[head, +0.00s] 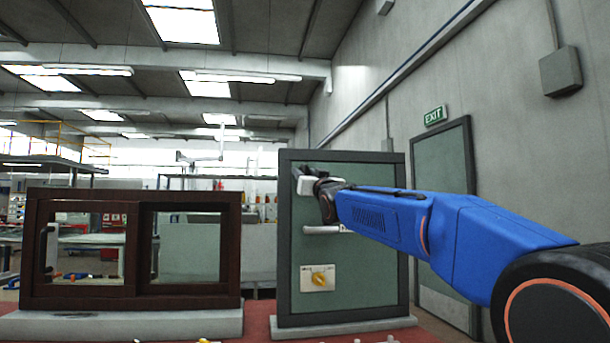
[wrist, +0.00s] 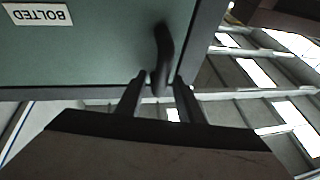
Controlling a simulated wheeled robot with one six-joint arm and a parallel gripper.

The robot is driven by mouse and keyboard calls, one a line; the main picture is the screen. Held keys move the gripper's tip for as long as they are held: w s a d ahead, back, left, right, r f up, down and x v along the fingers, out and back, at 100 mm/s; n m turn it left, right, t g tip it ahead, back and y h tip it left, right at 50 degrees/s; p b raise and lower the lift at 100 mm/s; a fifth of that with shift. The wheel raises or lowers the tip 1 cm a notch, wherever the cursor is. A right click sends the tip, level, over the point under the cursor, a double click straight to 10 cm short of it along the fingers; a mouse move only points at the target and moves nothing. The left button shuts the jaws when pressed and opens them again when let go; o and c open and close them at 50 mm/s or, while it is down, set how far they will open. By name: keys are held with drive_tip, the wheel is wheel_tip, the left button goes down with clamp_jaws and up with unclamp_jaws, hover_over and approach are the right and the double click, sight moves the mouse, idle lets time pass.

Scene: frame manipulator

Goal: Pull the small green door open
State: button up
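The small green door (head: 360,262) stands in a dark grey frame at the centre of the head view and looks closed. It carries a white lever (head: 322,229) and a yellow knob (head: 319,278) on a pale plate. In the wrist view, the green panel (wrist: 95,50) bears an upside-down "BOLTED" label (wrist: 38,14) and a dark handle (wrist: 163,45) near its edge. My gripper (head: 303,178) is at the door's upper left. In the wrist view, my gripper (wrist: 159,78) has its fingers apart, on either side of the handle's end, with gaps visible. Contact cannot be told.
A brown-framed sliding window unit (head: 130,292) stands to the left on a pale base. A grey door (head: 440,200) under an EXIT sign (head: 435,116) is in the right wall behind. Small objects line the near edge of the red surface (head: 258,325).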

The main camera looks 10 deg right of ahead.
drive_tip(key=shift+w+r, duration=0.1)
drive_tip(key=shift+w, duration=0.05)
clamp_jaws()
